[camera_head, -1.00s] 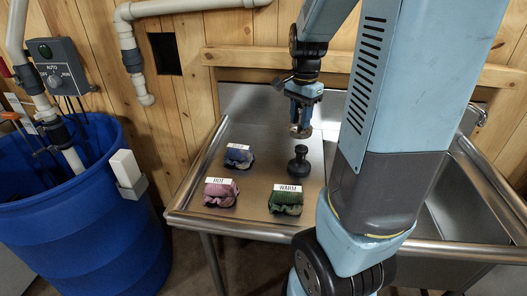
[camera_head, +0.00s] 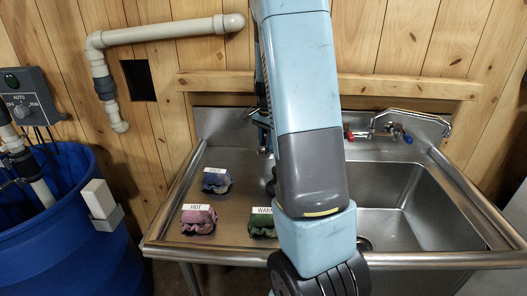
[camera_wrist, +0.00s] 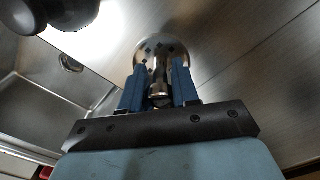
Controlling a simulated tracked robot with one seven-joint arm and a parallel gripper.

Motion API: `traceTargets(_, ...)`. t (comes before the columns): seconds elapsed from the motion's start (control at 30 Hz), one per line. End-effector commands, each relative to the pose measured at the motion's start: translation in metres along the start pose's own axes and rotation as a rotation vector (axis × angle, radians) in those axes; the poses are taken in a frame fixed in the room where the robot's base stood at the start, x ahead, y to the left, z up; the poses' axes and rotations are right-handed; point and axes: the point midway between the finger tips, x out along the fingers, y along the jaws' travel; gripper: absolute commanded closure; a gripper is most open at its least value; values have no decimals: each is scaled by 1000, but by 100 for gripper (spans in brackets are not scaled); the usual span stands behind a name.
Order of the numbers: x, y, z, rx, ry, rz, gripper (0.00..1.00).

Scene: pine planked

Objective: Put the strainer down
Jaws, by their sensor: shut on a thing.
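My gripper (camera_wrist: 158,88) is shut on the strainer (camera_wrist: 150,45), seen in the wrist view as a shiny round metal disc with dark holes and a metal stem between the blue fingers. Bare steel drainboard (camera_wrist: 240,50) lies beyond it. I cannot tell whether the strainer touches the steel. In the head view my arm covers most of the gripper, with only a small part of the wrist showing over the drainboard (camera_head: 232,160); the strainer is not clearly visible there.
A dark rounded object (camera_wrist: 55,12) fills the upper left wrist view. The sink basin (camera_head: 400,205) is at right, a blue barrel (camera_head: 85,240) at left.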

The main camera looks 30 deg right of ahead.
Motion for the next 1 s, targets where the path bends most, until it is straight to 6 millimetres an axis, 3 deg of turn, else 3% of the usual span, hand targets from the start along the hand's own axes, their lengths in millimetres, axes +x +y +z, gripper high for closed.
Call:
traceTargets(0.33, 18, -10, -9, -1, -1, 2, 100)
traceTargets(0.57, 45, -10, -10, 0, -1, 1, 100)
traceTargets(0.93, 49, -11, -9, -1, 0, 0, 100)
traceTargets(0.97, 49, -11, -9, -1, 1, 0, 68)
traceTargets(1.0, 49, -11, -9, -1, 1, 0, 64)
